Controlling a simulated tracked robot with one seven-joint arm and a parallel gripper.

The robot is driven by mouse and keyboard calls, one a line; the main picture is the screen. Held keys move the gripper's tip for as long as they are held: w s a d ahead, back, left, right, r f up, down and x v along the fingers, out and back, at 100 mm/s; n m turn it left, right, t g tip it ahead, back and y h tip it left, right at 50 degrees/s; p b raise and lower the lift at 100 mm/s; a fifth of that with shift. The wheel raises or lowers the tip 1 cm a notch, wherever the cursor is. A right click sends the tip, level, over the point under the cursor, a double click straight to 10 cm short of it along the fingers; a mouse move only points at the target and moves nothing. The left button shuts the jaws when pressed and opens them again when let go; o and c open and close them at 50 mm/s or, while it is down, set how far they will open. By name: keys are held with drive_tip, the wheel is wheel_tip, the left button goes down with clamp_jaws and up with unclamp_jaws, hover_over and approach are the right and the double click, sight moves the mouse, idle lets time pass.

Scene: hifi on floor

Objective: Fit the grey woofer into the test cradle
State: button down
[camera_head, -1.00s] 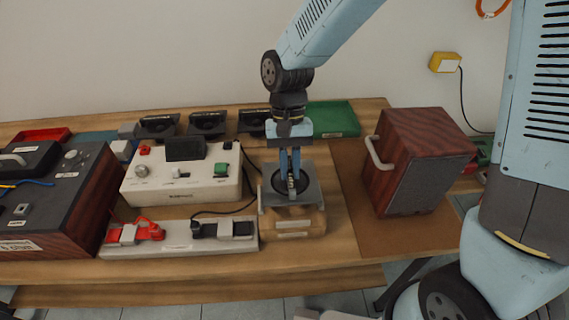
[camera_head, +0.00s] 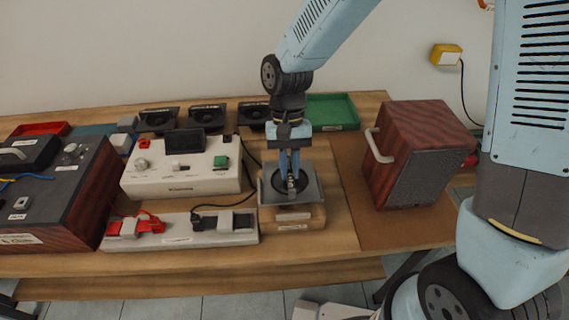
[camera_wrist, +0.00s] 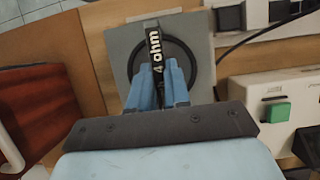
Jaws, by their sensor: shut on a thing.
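The grey woofer (camera_head: 310,179) is a square grey plate with a black ring and a dark bar across it. In the wrist view the woofer (camera_wrist: 119,48) shows a "4 ohm" label on the bar. My gripper (camera_head: 290,186) points down and is shut on this bar at the middle of the woofer; it also shows in the wrist view (camera_wrist: 158,88). The test cradle (camera_head: 292,218) appears to be the wooden block with small labels directly under the plate. The plate looks level and lined up over it. Whether it is fully seated or slightly above I cannot tell.
A white meter box (camera_head: 183,174) and a strip with red and black clips (camera_head: 180,230) stand close on the left. A wooden speaker cabinet (camera_head: 415,155) stands right. Black speakers (camera_head: 207,117) and a green tray (camera_head: 331,112) are behind. Bare table lies in front.

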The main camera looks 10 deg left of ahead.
drive_tip(key=shift+f, duration=1.95)
drive_tip(key=c, duration=1)
unclamp_jaws()
drive_tip(key=shift+w+a+r, duration=0.1)
drive_tip(key=shift+w+r, duration=0.15)
drive_tip(key=shift+r, duration=0.25)
drive_tip(key=v, duration=1.2)
drive_tip(key=shift+r, duration=0.35)
